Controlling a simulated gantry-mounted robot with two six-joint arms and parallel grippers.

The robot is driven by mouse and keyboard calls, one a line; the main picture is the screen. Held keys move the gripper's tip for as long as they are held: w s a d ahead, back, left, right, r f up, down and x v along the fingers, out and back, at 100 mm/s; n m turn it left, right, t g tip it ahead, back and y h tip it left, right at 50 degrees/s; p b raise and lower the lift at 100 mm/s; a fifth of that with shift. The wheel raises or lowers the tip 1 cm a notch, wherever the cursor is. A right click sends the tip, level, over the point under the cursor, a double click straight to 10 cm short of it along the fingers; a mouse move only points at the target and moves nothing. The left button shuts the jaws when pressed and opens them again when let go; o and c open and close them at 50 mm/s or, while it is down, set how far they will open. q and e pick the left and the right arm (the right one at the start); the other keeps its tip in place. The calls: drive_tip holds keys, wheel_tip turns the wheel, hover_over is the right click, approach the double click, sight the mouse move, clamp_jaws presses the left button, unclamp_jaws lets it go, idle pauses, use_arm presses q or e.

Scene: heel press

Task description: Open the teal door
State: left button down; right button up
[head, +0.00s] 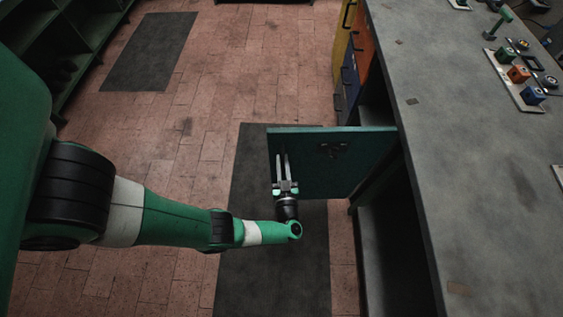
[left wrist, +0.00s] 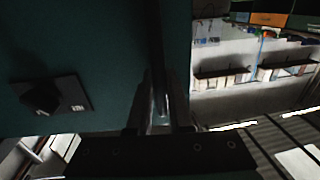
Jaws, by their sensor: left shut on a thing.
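The teal door (head: 365,172) stands swung out from the grey bench cabinet, roughly square to its front. It also fills the left of the left wrist view (left wrist: 90,50). A dark fitting (head: 332,150) sits on the door face near its upper part; a dark fitting also shows in the left wrist view (left wrist: 48,97). My left gripper (head: 283,158) is at the door's free edge, its fingers shut on that edge, as the left wrist view (left wrist: 158,105) shows from close up. My right gripper is not in view.
The grey bench top (head: 470,170) runs along the right, with coloured blocks on a pale plate (head: 519,80). Yellow, orange and blue fronts (head: 350,80) are beyond the door. A dark mat (head: 270,270) lies under the door.

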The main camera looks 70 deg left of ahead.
use_arm(q)
drive_tip(key=shift+f, duration=0.1)
drive_tip(key=c, duration=0.8)
unclamp_jaws()
drive_tip(key=shift+c, duration=0.2)
drive_tip(key=v, duration=1.1)
drive_tip(key=shift+d, duration=0.3)
